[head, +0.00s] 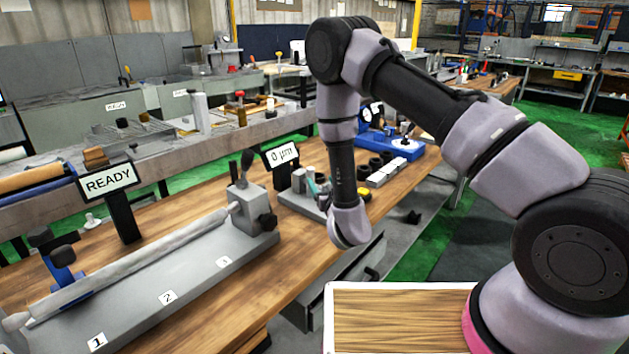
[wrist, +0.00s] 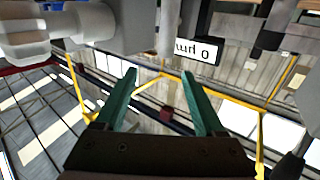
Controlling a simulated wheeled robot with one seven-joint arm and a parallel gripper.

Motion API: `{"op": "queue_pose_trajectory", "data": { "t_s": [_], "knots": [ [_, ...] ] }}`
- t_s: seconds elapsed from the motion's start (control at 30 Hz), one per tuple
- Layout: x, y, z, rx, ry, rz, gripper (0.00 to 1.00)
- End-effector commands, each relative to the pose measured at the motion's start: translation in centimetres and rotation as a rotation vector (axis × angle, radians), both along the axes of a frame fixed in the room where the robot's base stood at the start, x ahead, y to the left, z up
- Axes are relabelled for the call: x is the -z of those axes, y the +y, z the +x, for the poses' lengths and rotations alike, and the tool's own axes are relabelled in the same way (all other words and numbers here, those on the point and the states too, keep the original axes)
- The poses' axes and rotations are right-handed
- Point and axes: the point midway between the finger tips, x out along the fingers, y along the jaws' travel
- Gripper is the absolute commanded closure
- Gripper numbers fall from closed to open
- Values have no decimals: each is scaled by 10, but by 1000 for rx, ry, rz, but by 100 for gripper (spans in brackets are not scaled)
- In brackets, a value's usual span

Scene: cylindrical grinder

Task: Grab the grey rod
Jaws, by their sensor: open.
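The grey rod (head: 140,257) is long and lies across the grey fixture (head: 190,278) on the left bench in the head view. Its near left end passes by a blue rest (head: 62,265), and its right end meets a grey end block (head: 248,208). My gripper (wrist: 158,74) shows in the wrist view with two teal fingers spread apart and nothing between them. In the head view my wrist hangs to the right of the end block, apart from the rod, and largely hides the gripper. I cannot make out the rod for certain in the wrist view.
A READY sign (head: 110,180) stands behind the rod. A 0 µm sign (head: 282,154) stands behind the end block and appears upside down in the wrist view (wrist: 198,50). Small parts and a blue device (head: 392,143) crowd the bench at right.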

Motion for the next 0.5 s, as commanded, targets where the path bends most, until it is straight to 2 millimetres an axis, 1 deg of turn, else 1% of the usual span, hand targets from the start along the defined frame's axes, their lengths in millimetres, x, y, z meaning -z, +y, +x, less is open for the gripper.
{"op": "queue_pose_trajectory", "data": {
  "t_s": [0.03,0.1,0.17,0.3,0.4,0.5],
  "knots": [
    [5,3,-3,-12,-6,-9,29],
    [6,6,0,-18,-13,-13,29],
    [6,9,8,-20,-16,-12,29],
    [6,16,31,-20,-16,-13,29],
    [6,20,42,-19,-14,-12,29],
    [6,22,48,-19,-13,-13,29]
  ]
}}
